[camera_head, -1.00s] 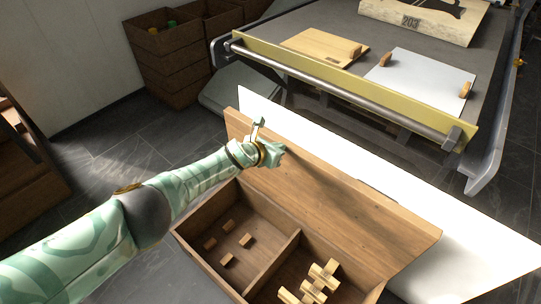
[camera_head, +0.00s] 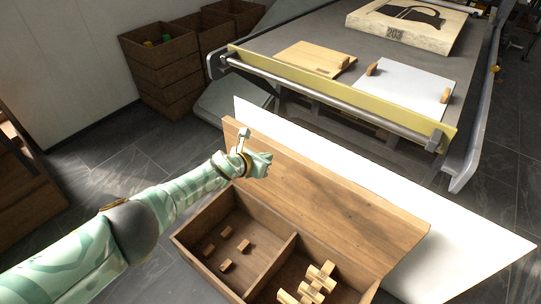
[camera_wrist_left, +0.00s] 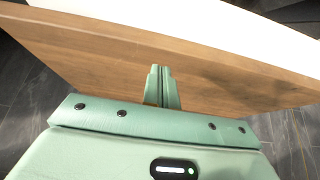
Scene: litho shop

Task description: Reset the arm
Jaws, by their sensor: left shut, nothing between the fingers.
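My left arm comes in from the left in the head view. My left gripper (camera_head: 243,136) is over the left part of the wooden box (camera_head: 205,272), near its raised lid (camera_head: 335,199). The fingers are shut and empty. In the left wrist view the closed fingers (camera_wrist_left: 161,72) point toward the wooden lid (camera_wrist_left: 100,52). I cannot tell whether they touch it. My right gripper shows in no view.
The box has two compartments; small wooden blocks (camera_head: 243,246) lie in the left one and a cluster of pale blocks (camera_head: 318,280) in the right. A white panel (camera_head: 450,240) lies behind the lid. Beyond is a press bed (camera_head: 400,69) with boards. Dark crates (camera_head: 158,67) stand at the back left.

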